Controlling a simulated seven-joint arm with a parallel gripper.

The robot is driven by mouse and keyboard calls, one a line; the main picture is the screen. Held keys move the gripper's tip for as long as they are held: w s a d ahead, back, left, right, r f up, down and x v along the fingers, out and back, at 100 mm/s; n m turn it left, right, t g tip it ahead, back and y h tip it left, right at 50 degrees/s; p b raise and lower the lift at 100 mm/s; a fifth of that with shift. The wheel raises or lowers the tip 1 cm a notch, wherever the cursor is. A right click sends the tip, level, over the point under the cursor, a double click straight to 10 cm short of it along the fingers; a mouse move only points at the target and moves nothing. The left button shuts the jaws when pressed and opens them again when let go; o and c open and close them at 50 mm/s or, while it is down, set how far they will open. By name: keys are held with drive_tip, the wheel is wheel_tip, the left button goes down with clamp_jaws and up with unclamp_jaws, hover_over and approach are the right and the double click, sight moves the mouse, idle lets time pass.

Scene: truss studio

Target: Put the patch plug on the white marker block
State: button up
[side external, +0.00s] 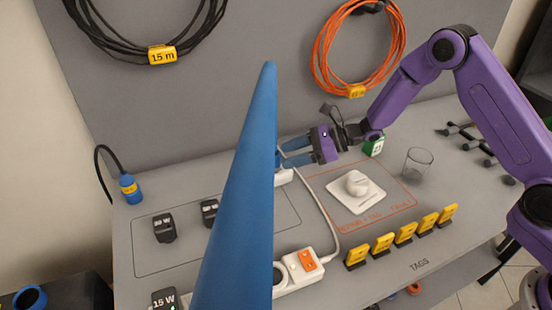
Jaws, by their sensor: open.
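My gripper (285,152) is open. It points left above the back middle of the table, with two blue fingers and a purple body. The tall blue cone in front hides what is just left of the fingertips. A small white block (283,177) shows partly below the fingers, beside the cone; I cannot tell if it is the marker block. A blue plug (130,188) on a black cable stands at the table's left edge; I cannot tell if it is the patch plug. No plug shows between the fingers' visible parts.
The blue cone (240,200) blocks the middle of the view. Black adapters (164,227) stand at left. A white power strip (305,268), a white plate with a knob (356,190), yellow tags (404,233), a glass (417,164) and a green box (374,146) occupy the right.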

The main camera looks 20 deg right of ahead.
drive_tip(key=v, duration=0.5)
drive_tip(key=shift+s+d+r, duration=0.1)
drive_tip(key=shift+d+r, duration=0.1)
drive_tip(key=shift+d, duration=0.1)
drive_tip(key=s+a+r+n+g+h, duration=0.1)
drive_tip(key=s+r+n+g, duration=0.15)
drive_tip(key=s+n, duration=0.45)
drive_tip(key=s+r+n+g+h, duration=0.2)
drive_tip(key=s+n+g, duration=0.2)
drive_tip(key=s, duration=0.5)
drive_tip(key=s+a+r+n+g+h, duration=0.1)
drive_tip(key=s+r+n+g, duration=0.1)
drive_tip(key=s+n+g, duration=0.5)
drive_tip(key=s+d+r+n+t+h, duration=0.2)
drive_tip(key=s+d+n+t+h, duration=0.6)
drive_tip(key=s+d+n, duration=0.7)
drive_tip(key=shift+d+r+n, duration=0.25)
drive_tip(key=shift+d+n, duration=0.6)
drive_tip(key=shift+n, duration=0.25)
